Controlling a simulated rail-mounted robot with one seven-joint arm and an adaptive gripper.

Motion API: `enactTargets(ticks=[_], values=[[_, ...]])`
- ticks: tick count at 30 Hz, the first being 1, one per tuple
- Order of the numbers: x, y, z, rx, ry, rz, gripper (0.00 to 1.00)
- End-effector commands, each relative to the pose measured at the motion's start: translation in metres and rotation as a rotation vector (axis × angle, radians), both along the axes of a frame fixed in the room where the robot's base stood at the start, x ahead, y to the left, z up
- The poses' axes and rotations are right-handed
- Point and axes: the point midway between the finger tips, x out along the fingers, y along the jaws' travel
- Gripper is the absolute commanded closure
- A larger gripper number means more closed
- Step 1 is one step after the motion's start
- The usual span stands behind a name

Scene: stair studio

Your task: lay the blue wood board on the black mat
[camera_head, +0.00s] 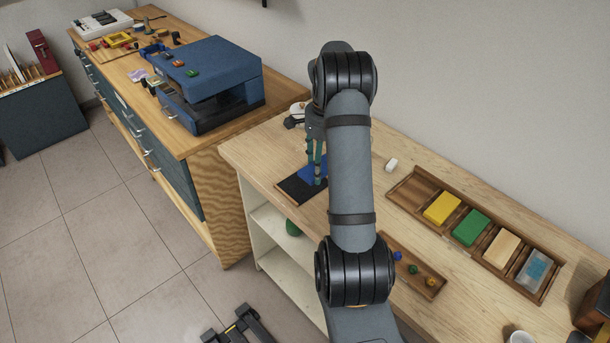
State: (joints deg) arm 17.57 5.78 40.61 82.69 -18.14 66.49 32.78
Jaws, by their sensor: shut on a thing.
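The blue wood board (307,171) is at the black mat (292,188), over its far right part. Whether the board rests flat on the mat or hangs just above it, I cannot tell. My gripper (317,180) points down at the board with its fingers shut on it. My arm hides the board's right side and part of the mat. The mat lies near the left front edge of the light wood bench (262,155).
A wooden tray (407,195) to the right holds yellow, green, tan and pale blue blocks. A small tray (416,279) with coloured knobs sits in front. A white block (391,165) lies behind. A blue machine (215,80) stands on the left cabinet.

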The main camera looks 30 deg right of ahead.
Motion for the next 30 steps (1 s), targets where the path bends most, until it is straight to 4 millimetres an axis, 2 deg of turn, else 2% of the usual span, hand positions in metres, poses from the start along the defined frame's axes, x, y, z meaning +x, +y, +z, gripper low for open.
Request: enactTargets(ticks=[4,9,13,21,30], values=[[0.021,0.021,-0.015,0.001,0.002,0.001,0.64],[0.035,0.032,-0.027,-0.001,-0.001,-0.001,0.64],[0.036,0.033,-0.036,0.000,0.002,-0.001,0.64],[0.036,0.033,-0.068,0.000,0.000,-0.001,0.64],[0.036,0.033,-0.071,-0.001,-0.001,-0.001,0.64]])
